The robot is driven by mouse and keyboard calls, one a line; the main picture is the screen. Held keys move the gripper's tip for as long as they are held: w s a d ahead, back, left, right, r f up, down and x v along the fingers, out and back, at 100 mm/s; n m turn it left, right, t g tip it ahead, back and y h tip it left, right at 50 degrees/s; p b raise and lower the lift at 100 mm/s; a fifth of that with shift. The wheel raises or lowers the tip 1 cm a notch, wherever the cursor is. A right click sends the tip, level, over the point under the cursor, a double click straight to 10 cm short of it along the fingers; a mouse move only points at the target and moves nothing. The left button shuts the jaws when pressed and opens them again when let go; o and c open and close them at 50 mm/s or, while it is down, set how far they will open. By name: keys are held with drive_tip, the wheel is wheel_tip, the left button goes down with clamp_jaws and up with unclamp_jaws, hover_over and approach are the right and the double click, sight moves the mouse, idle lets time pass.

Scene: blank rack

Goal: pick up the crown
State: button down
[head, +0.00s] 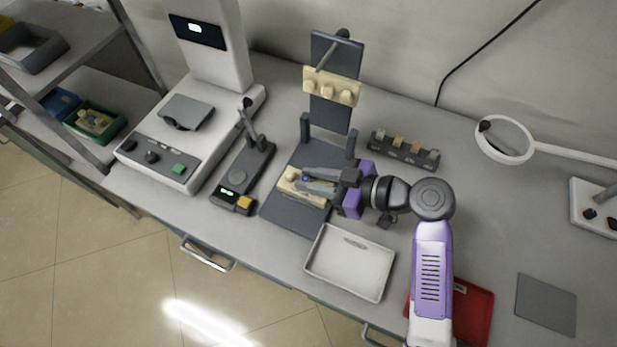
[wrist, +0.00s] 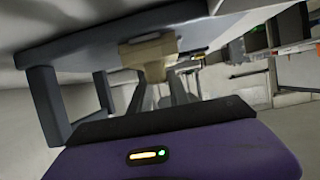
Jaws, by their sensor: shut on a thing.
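My gripper (head: 306,180) reaches in from the right, low over the dark articulator base (head: 286,211). Its fingertips are at a tan lower dental model (head: 289,187) on that base. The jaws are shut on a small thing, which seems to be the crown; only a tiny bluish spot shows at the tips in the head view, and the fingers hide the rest. In the wrist view, the fingers (wrist: 158,92) run forward to a tan block (wrist: 148,52), the model, under the grey frame. I cannot tell whether the crown still touches the model.
The upper tan model (head: 331,87) hangs on the raised articulator plate behind. A blank rack (head: 404,150) stands right of it. A white tray (head: 350,291) lies in front. A handheld device (head: 237,177) and a white machine (head: 155,152) stand left. A magnifier (head: 504,157) is at right.

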wheel_tip(320, 180, up, 20)
idle(0.5)
drive_tip(key=shift+d, duration=0.15)
